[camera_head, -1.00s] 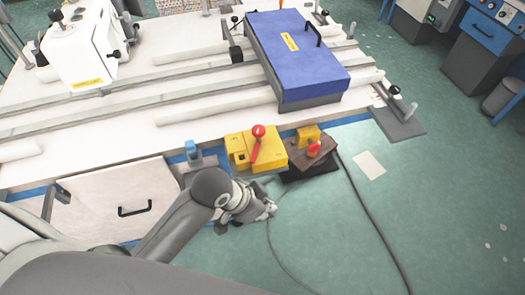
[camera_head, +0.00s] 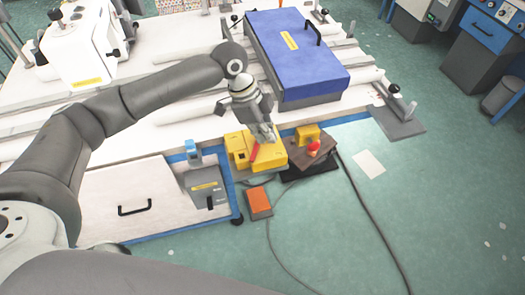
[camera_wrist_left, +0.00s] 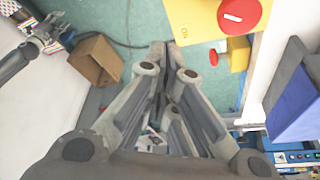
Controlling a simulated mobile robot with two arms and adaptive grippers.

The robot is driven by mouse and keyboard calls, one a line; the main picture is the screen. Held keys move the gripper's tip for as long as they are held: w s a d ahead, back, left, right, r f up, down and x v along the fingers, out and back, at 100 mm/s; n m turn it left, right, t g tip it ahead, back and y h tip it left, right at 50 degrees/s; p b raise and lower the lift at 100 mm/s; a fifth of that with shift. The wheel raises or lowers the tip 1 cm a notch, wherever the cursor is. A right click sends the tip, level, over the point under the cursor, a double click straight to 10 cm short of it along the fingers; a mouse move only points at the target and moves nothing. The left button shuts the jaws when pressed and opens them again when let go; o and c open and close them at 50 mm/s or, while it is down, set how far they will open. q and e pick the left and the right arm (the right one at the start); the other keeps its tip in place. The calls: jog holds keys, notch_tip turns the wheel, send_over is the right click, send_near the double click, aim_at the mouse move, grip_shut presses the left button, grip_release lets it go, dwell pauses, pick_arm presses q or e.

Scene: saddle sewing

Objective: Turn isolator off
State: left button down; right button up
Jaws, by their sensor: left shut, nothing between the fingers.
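My left gripper (camera_head: 271,137) is over the box's right part, beside the lever. It is shut and empty and hides the lever's upper end. I cannot tell whether it touches the lever. In the left wrist view the shut fingertips (camera_wrist_left: 163,48) point up, and a yellow surface (camera_wrist_left: 200,18) with lettering and a red round knob (camera_wrist_left: 241,14) lies ahead to the right.
A blue-topped box (camera_head: 290,50) lies behind. An orange pedal (camera_head: 258,203) and cables lie on the green floor. In the left wrist view a grey arm shows at far left, partly cut off.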

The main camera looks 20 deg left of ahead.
aim_at(266, 162)
pick_arm(q)
jog(key=p+x, duration=0.2)
jog(key=x, duration=0.7)
jog(key=shift+d+f+p, duration=0.2)
jog(key=shift+f+p, duration=0.1)
jog(key=shift+p, duration=0.05)
jog(key=a+p, duration=0.1)
jog(key=a, duration=0.2)
jog(key=shift+a+p, duration=0.2)
jog(key=shift+p, duration=0.15)
jog(key=shift+s+a, duration=0.15)
jog(key=shift+a, duration=0.3)
jog(key=shift+d+f, duration=0.1)
